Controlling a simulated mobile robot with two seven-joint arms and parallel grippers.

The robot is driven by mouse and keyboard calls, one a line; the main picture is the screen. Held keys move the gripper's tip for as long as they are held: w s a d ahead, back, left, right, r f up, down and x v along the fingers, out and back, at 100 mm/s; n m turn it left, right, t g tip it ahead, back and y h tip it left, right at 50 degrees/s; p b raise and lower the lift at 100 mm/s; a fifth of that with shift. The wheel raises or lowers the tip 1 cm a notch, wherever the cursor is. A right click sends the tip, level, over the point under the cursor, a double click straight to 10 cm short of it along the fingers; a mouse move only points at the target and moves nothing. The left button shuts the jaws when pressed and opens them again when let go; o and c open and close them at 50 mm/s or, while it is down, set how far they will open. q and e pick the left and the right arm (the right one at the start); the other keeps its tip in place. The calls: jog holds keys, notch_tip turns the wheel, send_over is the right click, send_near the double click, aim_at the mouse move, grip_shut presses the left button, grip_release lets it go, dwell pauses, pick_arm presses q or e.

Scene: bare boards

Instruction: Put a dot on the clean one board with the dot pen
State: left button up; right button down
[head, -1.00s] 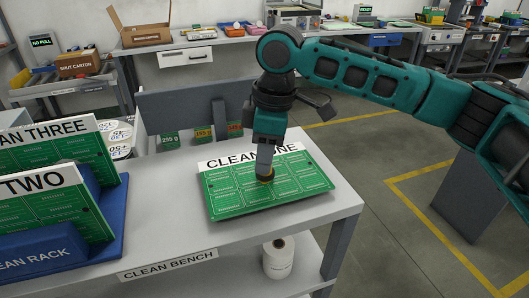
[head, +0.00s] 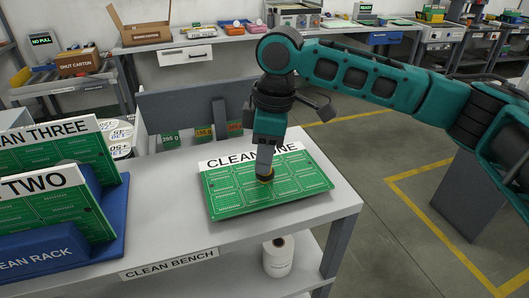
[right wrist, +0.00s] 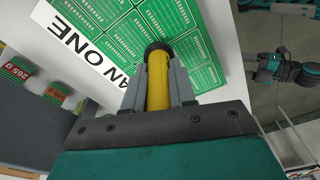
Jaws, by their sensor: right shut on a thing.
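The clean one board (head: 230,200) is green with a white label strip and lies flat on the clean bench (head: 180,240). My right gripper (head: 264,172) is over the middle of the board, pointing down. In the right wrist view it is shut on the dot pen (right wrist: 158,80), a yellow cylinder with a dark end towards the board (right wrist: 195,50). The pen's dark end is at or very close to the board's face; I cannot tell whether it touches. No dot shows, and the spot under the pen is hidden.
The blue clean rack (head: 50,255) at the left holds the clean two (head: 50,212) and clean three boards (head: 60,155). Small green and orange weight-marked blocks (head: 203,131) stand at the bench's back. A white roll (head: 278,257) is on the shelf below. The bench right of the board is clear.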

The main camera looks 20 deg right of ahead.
pick_arm(q)
jog(key=shift+r+p, duration=0.35)
jog(key=shift+r, duration=0.05)
pick_arm(e)
jog(key=shift+s+f, duration=0.1)
jog(key=shift+f, duration=0.05)
dwell(0.8)
pick_arm(q)
jog(key=shift+f, duration=0.1)
dwell(0.5)
pick_arm(e)
jog(key=shift+r+p, duration=0.8)
jog(key=shift+p, duration=0.25)
jog(key=shift+r+p, duration=0.85)
jog(key=shift+p, duration=0.3)
notch_tip(320, 180, up, 2)
jog(key=p, duration=0.2)
jog(key=shift+p, duration=0.35)
jog(key=shift+r, duration=1)
pick_arm(q)
jog(key=shift+y, duration=0.3)
jog(key=r, duration=0.3)
jog(key=s+a+r, duration=0.1)
jog(key=r, duration=0.1)
jog(key=shift+r, duration=0.3)
